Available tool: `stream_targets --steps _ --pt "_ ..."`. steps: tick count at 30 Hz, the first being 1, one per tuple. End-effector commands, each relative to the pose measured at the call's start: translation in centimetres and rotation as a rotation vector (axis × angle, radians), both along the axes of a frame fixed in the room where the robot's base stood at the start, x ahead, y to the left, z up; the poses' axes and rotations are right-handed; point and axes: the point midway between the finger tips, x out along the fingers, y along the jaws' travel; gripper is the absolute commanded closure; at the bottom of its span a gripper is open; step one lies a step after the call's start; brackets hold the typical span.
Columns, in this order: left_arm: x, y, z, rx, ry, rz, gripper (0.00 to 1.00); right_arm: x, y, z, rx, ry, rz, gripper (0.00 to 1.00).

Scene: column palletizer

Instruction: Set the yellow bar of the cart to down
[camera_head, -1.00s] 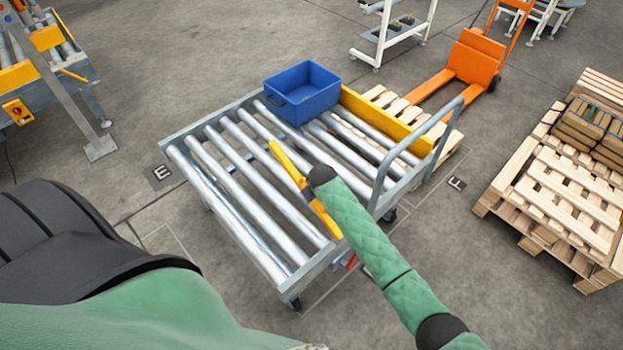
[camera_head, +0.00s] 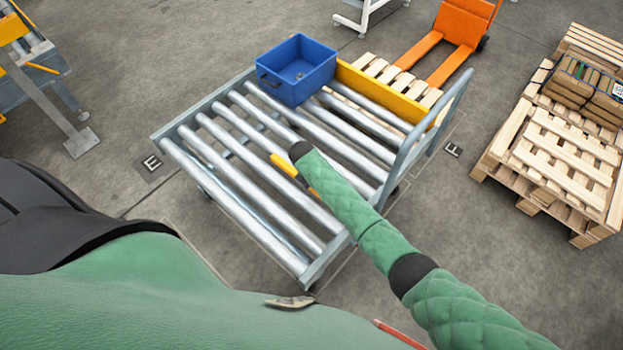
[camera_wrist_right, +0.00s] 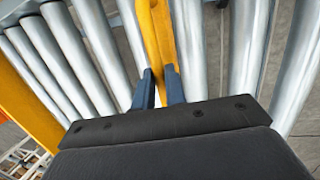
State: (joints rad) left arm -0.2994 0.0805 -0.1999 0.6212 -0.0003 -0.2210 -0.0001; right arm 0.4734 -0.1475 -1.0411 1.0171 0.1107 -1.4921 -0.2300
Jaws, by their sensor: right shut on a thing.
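The roller cart (camera_head: 232,200) stands in front of me in the head view, with a row of steel rollers. The thin yellow bar (camera_head: 284,163) lies across the middle of the rollers, largely hidden by my right arm. In the right wrist view the yellow bar (camera_wrist_right: 152,35) passes between the two blue fingers of my right gripper (camera_wrist_right: 160,78), which is shut on it. In the head view the right gripper's fingers are hidden by the arm's dark end. My left gripper is not in view.
A blue bin (camera_head: 297,72) sits on the cart's far rollers, beside a wide yellow board (camera_head: 382,94). A grey handle (camera_head: 432,130) rises at the cart's right. An orange pallet truck (camera_head: 462,28) stands behind. Wooden pallets (camera_head: 555,150) with stacked boxes are at right.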

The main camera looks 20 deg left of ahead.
Motion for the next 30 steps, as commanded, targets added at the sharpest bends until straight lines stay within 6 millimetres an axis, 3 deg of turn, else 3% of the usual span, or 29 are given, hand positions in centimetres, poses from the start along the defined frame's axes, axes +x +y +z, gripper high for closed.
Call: stream_targets --steps 12,13,15,16,25,30 --pt "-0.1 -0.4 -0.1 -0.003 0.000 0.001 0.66 -0.1 -0.2 -0.4 -0.006 0.003 -0.001 1.00" --pt "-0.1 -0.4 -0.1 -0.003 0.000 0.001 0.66 -0.1 -0.2 -0.4 -0.006 0.003 -0.001 0.82" --pt "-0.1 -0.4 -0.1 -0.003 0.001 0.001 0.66 -0.1 -0.2 -0.4 -0.006 0.003 -0.001 0.68" --pt "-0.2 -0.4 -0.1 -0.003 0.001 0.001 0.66 -0.1 -0.2 -0.4 -0.006 0.003 -0.001 0.66" --pt "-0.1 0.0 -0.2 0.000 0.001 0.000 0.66 -0.1 -0.1 -0.2 -0.005 0.002 0.000 0.66" --pt "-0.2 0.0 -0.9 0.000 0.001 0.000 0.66 -0.2 0.3 1.1 -0.003 0.001 0.000 0.66"
